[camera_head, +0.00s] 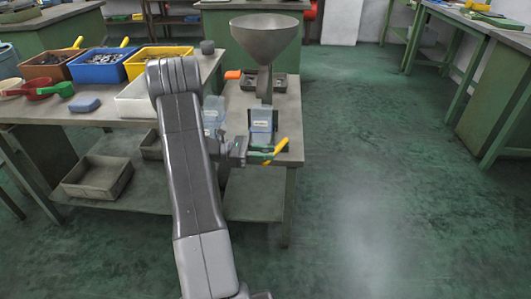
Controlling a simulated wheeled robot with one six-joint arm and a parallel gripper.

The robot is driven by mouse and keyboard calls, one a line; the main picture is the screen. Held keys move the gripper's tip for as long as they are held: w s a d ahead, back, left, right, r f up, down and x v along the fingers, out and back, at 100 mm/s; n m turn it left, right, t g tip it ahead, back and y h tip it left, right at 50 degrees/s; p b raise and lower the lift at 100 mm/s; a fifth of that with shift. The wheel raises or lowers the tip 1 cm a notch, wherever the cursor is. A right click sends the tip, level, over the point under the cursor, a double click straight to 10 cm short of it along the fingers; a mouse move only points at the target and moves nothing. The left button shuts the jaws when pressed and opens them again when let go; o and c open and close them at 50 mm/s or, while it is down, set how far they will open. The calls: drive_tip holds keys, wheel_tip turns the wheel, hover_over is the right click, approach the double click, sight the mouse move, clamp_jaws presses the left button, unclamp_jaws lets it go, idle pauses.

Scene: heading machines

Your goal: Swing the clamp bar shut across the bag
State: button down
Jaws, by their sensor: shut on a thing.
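A clear bluish bag (262,122) with a white label stands upright under the funnel, near the front right of the bench. My gripper (249,151) is in front of the bag's lower part and appears shut on the near end of the clamp bar (275,153), which has a yellow and green handle. The bar sticks out to the right past the bag, tilted up at its far end. My gripper hides part of the bar and its hinge, so I cannot tell how far it lies across the bag.
A metal funnel (264,38) rises above the bag on the bench (290,158). A second bag (213,112) stands to the left, partly behind my arm. Blue (97,68) and yellow (158,56) bins are farther left. The floor to the right is clear.

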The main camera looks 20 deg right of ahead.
drive_tip(key=c, duration=1.2)
unclamp_jaws()
drive_tip(key=p+v, duration=0.1)
drive_tip(key=v, duration=1.2)
drive_tip(key=shift+w+a+p, duration=0.1)
drive_tip(key=shift+a+p, duration=0.3)
drive_tip(key=shift+a, duration=0.05)
